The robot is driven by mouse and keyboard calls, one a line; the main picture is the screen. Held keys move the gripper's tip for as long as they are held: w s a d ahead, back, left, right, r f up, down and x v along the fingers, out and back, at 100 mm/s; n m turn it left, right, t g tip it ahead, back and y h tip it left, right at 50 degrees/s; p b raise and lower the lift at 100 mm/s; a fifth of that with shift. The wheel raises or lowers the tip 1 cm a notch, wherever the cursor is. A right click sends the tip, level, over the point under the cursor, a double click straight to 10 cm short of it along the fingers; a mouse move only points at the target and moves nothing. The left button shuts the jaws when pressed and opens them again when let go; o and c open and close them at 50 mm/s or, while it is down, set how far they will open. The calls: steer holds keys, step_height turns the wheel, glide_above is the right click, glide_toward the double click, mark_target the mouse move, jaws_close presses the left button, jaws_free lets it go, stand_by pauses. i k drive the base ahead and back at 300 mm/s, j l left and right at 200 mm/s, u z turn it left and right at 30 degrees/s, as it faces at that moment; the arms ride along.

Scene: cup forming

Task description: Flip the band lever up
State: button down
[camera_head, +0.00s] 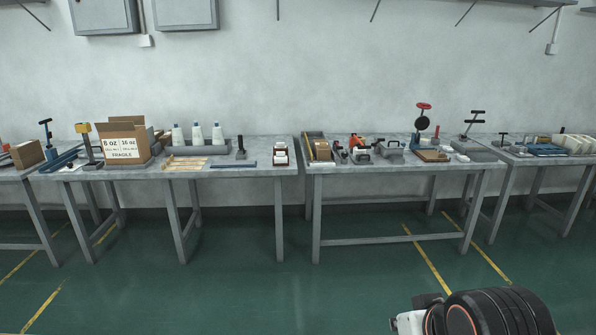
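I cannot tell for sure which thing is the band lever at this distance. Several small tools and devices stand on the right-hand workbench (330,171). Among them are a grey device with a dark handle (389,149), a small red and black device (357,142) and a taller blue stand with a red top wheel (423,124). Farther right stands a post with dark crossbars (471,124). Part of my arm shows at the bottom right, well in front of the benches. My gripper's fingers are not visible.
The left workbench (215,174) carries a cardboard box (124,146), white bottles in a grey tray (196,146) and a red and white device (280,154). A narrow gap separates the two benches. The green floor (250,290) in front is clear, with yellow lines.

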mark_target(360, 147)
steer(key=i, duration=1)
steer(key=i+j, duration=0.1)
steer(key=i, duration=0.95)
steer(key=i+j+z, duration=0.35)
steer(key=i, duration=0.3)
steer(key=i+j+z, duration=0.3)
steer(key=i+j, duration=0.25)
